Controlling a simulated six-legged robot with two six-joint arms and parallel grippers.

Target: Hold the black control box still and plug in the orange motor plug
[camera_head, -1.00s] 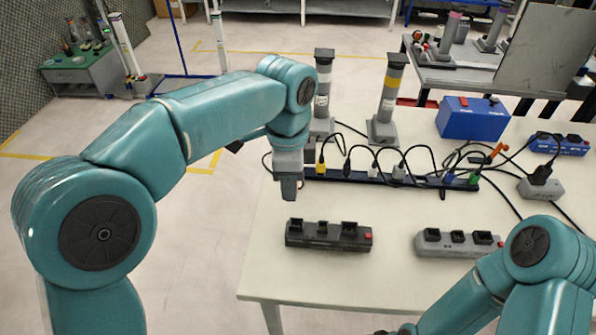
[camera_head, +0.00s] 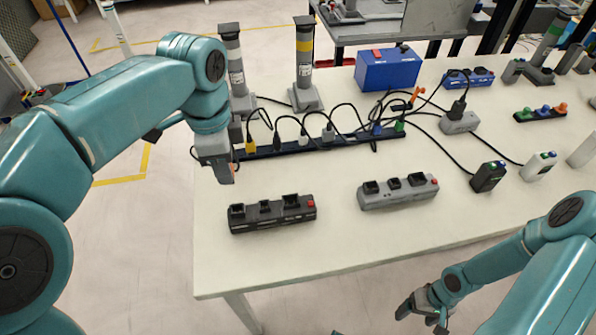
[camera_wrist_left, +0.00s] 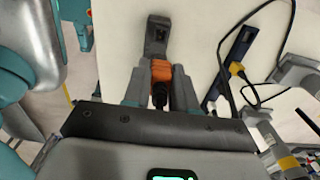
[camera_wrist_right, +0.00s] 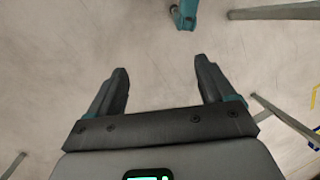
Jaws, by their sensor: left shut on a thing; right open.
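My left gripper (camera_head: 227,176) is over the table's left part, behind and to the left of the black control box. In the left wrist view its fingers (camera_wrist_left: 160,88) are shut on the orange motor plug (camera_wrist_left: 161,71). The black control box (camera_head: 271,219), a dark block with three sockets and a red button, lies on the table. A dark block, likely this box (camera_wrist_left: 155,36), shows beyond the plug; whether they touch I cannot tell. My right gripper (camera_head: 424,308) is open and empty, in front of the table; its spread fingers (camera_wrist_right: 165,85) show over bare floor.
A grey socket box (camera_head: 398,193) lies right of the black one. Behind them is a dark rack (camera_head: 300,145) with several cabled plugs, two grey posts (camera_head: 305,60) and a blue case (camera_head: 389,70). A small black box (camera_head: 488,177) stands right. The front table strip is clear.

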